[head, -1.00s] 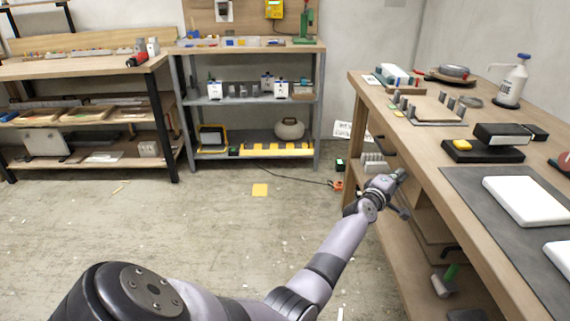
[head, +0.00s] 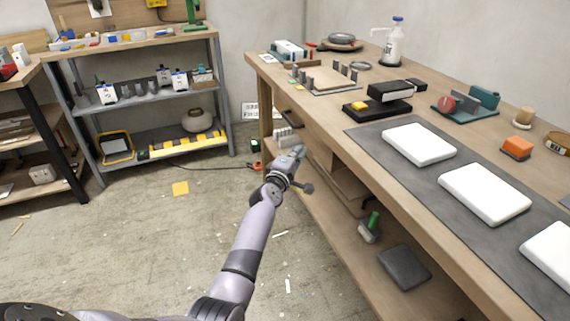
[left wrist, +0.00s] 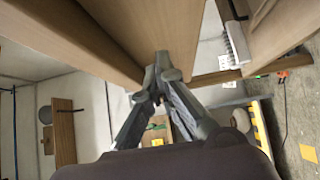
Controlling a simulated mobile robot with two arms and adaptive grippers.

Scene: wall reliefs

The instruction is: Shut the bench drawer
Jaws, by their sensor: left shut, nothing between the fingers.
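The wooden drawer (head: 345,182) hangs under the bench top in the head view, to the right of my left gripper (head: 297,153). A dark handle (head: 364,208) shows at its near end. How far the drawer stands out is hard to tell, as the bench top and my gripper cover part of it. The left gripper is shut and empty, beside the bench's front side, below the top's edge. In the left wrist view the shut fingers (left wrist: 163,72) point at a wooden panel (left wrist: 150,25); I cannot tell whether they touch it. My right gripper is not in view.
The bench top (head: 330,112) carries white slabs on a dark mat (head: 375,135), a pump bottle (head: 394,42) and tools. Another dark handle (head: 291,121) shows under its far end. A lower shelf holds a green-handled brush (head: 370,228). The floor left of the bench is mostly clear.

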